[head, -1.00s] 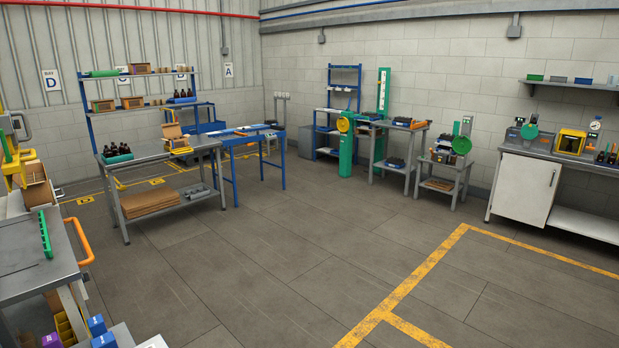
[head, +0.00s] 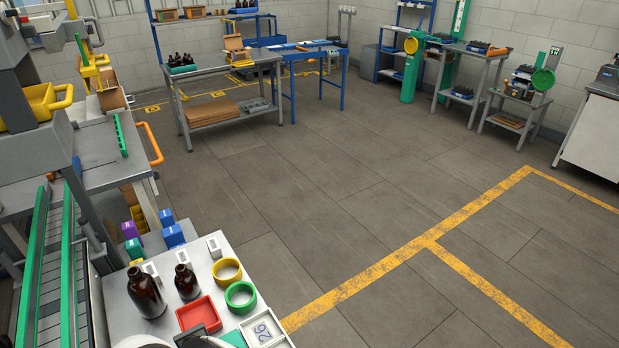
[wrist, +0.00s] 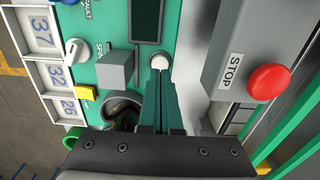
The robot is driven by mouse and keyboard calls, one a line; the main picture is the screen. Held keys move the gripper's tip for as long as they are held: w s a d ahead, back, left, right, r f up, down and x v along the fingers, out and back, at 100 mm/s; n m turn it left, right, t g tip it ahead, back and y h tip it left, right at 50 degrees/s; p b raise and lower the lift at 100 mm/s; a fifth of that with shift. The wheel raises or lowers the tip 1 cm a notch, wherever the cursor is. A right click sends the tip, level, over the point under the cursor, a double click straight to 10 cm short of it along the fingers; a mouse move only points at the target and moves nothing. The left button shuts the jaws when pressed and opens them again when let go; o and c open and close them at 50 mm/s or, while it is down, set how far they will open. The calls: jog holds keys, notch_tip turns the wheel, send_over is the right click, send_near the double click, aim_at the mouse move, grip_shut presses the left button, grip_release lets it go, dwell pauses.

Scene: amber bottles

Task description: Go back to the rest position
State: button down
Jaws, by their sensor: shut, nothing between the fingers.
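My gripper (wrist: 160,76) shows in the wrist view, its two dark green fingers shut together with nothing between them. The fingertips lie just below a round white button (wrist: 160,62) on a green panel (wrist: 92,72); I cannot tell whether they touch it. In the head view, a pale rounded part with a dark piece at the bottom edge may be my arm; the fingers cannot be made out there. A large amber bottle (head: 147,294) and a smaller amber bottle (head: 186,284) stand upright on the near table (head: 219,305).
A red stop button (wrist: 269,82) on a grey box is right of the fingers. A grey block (wrist: 115,70) and knob are left. The near table holds a red tray (head: 199,316), a yellow ring (head: 227,270) and a green ring (head: 241,295). A green-railed conveyor (head: 67,268) stands left.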

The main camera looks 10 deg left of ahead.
jog(key=shift+r, duration=2)
